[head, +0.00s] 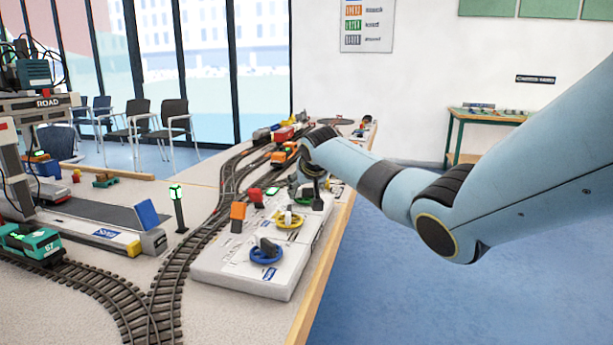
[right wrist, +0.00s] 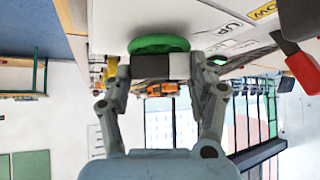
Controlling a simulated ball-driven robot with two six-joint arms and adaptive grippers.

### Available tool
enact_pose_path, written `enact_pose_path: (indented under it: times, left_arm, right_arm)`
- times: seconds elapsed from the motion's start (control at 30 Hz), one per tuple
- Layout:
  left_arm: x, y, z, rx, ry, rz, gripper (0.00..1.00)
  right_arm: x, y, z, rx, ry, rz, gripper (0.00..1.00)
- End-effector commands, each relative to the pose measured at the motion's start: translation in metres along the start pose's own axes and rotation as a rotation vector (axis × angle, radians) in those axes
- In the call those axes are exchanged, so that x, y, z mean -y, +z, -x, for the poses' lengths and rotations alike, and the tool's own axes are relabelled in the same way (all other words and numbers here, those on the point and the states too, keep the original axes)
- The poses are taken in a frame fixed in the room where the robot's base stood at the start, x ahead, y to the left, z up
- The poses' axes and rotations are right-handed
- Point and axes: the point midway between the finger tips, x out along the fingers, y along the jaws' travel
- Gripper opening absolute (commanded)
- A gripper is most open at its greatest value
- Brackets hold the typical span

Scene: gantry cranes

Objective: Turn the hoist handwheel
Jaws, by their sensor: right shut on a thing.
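A green handwheel (right wrist: 158,44) with a dark and pale block-shaped grip (right wrist: 165,67) shows in the right wrist view. It sits on the white control panel (right wrist: 110,25), near printed "UP" lettering. My right gripper (right wrist: 163,70) is shut on this grip, one finger on each side. In the head view my right gripper (head: 317,186) reaches down at the panel's far part and hides much of the green handwheel (head: 305,194). A yellow handwheel (head: 289,220) and a blue handwheel (head: 266,252) stand nearer on the same panel (head: 235,285). My left gripper is not in view.
An orange and dark switch (head: 237,212) and a red one (head: 256,195) stand along the panel's left side. Curved rails (head: 172,285), a green signal post (head: 177,200) and model trains (head: 30,242) lie to the left. Open blue floor (head: 430,300) is at right.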

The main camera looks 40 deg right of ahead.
Motion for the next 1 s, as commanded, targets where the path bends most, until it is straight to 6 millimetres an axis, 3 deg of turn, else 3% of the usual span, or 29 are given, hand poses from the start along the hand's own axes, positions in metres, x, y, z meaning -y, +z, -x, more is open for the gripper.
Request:
enact_pose_path:
  times: [0.1, 0.27, 1.0]
  left_arm:
    - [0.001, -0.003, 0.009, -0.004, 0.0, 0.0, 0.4]
    - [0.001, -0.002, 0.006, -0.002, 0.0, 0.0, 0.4]
    - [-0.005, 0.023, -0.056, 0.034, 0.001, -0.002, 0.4]
  right_arm:
    - [0.003, -0.002, 0.002, 0.0, 0.074, -0.078, 0.26]
    - [0.004, 0.001, -0.001, 0.001, 0.182, -0.186, 0.26]
    - [0.005, 0.001, -0.004, 0.001, 0.54, -0.541, 0.26]
